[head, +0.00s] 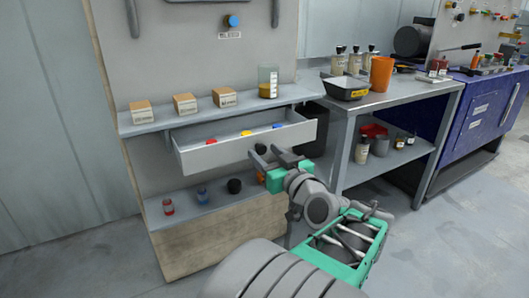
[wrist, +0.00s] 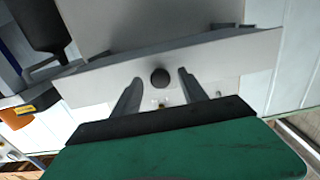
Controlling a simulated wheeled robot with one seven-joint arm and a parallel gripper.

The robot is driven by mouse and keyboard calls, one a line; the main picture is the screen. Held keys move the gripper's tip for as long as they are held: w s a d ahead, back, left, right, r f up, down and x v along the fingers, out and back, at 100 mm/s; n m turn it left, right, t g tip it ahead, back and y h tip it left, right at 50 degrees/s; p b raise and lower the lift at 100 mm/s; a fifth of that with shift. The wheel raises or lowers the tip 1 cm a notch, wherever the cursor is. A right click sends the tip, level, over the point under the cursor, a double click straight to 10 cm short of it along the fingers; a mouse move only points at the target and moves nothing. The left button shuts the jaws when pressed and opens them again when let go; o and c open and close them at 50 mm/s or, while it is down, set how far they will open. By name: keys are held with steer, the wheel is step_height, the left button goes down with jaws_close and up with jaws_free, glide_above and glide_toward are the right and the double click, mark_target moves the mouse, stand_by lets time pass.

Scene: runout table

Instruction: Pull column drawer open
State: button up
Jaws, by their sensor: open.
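The column drawer (head: 215,153) is a pale shallow drawer under the upper shelf of the column. It stands pulled out, with small red, yellow and blue items visible inside in the head view. In the wrist view its front panel (wrist: 215,57) runs across the picture, with a round black knob (wrist: 160,77) on it. My gripper (head: 270,153) is at the right part of the drawer front. Its fingers are open, one on each side of the knob in the wrist view, with gaps showing between knob and fingers.
The upper shelf (head: 160,125) holds several small boxes and a clear container (head: 268,81). The lower shelf (head: 220,198) holds small bottles and a dark round thing. A metal table (head: 405,97) with an orange cup (head: 382,73) stands to the right. The floor in front is clear.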

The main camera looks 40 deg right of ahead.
steer(key=v, duration=0.7)
steer(key=shift+p, duration=0.3)
steer(key=shift+r, duration=0.2)
